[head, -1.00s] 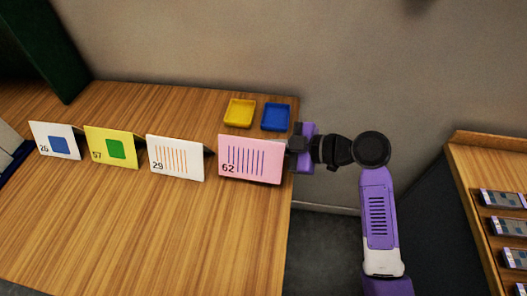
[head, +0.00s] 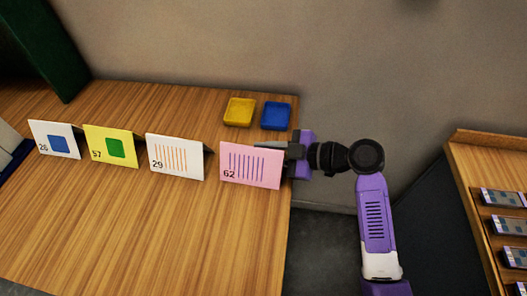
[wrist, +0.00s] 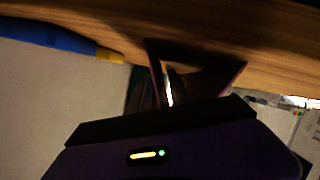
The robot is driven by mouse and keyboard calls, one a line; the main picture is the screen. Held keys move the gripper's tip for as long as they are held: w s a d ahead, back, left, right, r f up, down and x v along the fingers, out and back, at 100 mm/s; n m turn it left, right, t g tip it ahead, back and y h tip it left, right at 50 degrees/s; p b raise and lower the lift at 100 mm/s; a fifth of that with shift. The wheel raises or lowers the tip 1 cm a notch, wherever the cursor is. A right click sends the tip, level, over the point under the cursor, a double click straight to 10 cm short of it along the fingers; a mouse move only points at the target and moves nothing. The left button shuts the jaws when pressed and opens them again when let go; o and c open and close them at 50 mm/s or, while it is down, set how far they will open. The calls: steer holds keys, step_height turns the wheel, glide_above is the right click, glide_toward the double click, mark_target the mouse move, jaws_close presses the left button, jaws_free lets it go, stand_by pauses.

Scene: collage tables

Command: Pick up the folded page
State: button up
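Several folded pages stand like tents in a row on the wooden table. They are a white one with a blue square (head: 55,138), a yellow one with a green shape (head: 111,145), a white one with orange stripes (head: 176,156) and a pink one marked 62 (head: 251,165). My gripper (head: 285,150) is at the pink page's right end, with a grey finger showing behind its top edge. In the wrist view the tented page (wrist: 218,75) is dark and seen end-on, right at the fingers. Whether the fingers are closed on it is unclear.
A yellow tray (head: 239,112) and a blue tray (head: 276,116) sit behind the pink page. The table (head: 130,235) is clear in front of the row and ends just right of the pink page. Another table (head: 470,185) with several devices stands at the right.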

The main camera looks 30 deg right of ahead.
steer(key=shift+r, duration=0.2)
steer(key=b+v, duration=0.1)
steer(key=v, duration=1.1)
